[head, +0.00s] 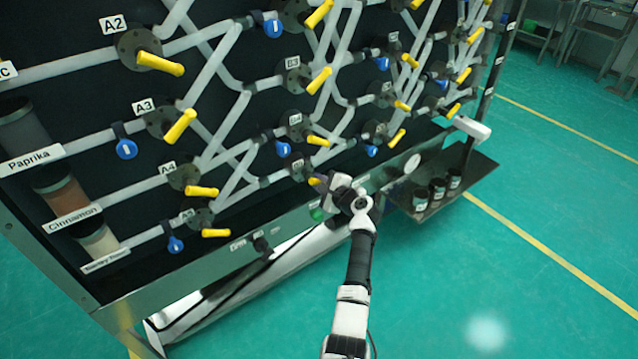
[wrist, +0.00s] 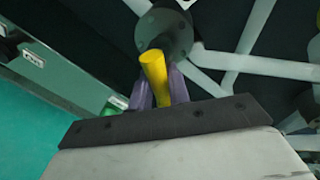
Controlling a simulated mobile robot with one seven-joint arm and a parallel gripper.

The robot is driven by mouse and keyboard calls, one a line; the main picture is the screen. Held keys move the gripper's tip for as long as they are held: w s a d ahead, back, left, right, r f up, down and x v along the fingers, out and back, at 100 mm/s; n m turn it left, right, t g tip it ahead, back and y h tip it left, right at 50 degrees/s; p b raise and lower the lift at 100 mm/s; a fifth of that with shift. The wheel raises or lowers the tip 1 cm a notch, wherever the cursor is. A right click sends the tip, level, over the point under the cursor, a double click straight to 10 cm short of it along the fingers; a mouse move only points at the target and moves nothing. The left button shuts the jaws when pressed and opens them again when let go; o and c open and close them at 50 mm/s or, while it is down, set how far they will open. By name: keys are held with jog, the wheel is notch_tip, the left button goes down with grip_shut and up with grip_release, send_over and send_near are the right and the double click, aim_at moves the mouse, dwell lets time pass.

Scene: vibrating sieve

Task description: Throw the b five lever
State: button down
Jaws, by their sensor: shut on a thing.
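The B5 lever is a yellow handle (wrist: 154,72) on a dark round valve hub (wrist: 165,33). My gripper (wrist: 160,88) is shut on the yellow handle, with a purple finger on each side of it in the wrist view. In the head view my gripper (head: 322,184) is at the bottom row of the panel and covers most of this lever. The lever's label is mostly hidden in the head view and not readable in the wrist view.
The B4 lever (head: 318,141) sits just above, and the A5 lever (head: 215,233) is to the left. A metal rail (head: 270,240) runs below the levers. A shelf with several dark jars (head: 437,189) stands to the right. Green floor is open at the lower right.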

jog(key=n+b, duration=0.2)
jog(key=b, duration=0.1)
jog(key=shift+d+n+t+h, duration=0.1)
jog(key=shift+n+t+h, duration=0.2)
jog(key=shift+n+h, duration=0.1)
jog(key=n+b, duration=0.1)
jog(key=b, duration=0.1)
jog(key=n+t+b, duration=0.1)
jog(key=n+b, duration=0.1)
jog(key=shift+w+r+h, duration=0.1)
jog(key=shift+r+h, duration=0.2)
jog(key=shift+h, duration=0.1)
jog(key=n+b, duration=0.1)
jog(key=b, duration=0.1)
jog(key=n+b, duration=0.1)
jog(key=shift+r+n+t+b, duration=0.3)
jog(key=shift+n+t+b, duration=0.1)
jog(key=n+b, duration=0.1)
jog(key=r+n+b, duration=0.1)
jog(key=b, duration=0.1)
jog(key=shift+n+t, duration=0.3)
jog(key=shift+t, duration=0.1)
jog(key=c, duration=1.4)
grip_release()
jog(key=shift+r, duration=0.1)
jog(key=shift+o, duration=0.2)
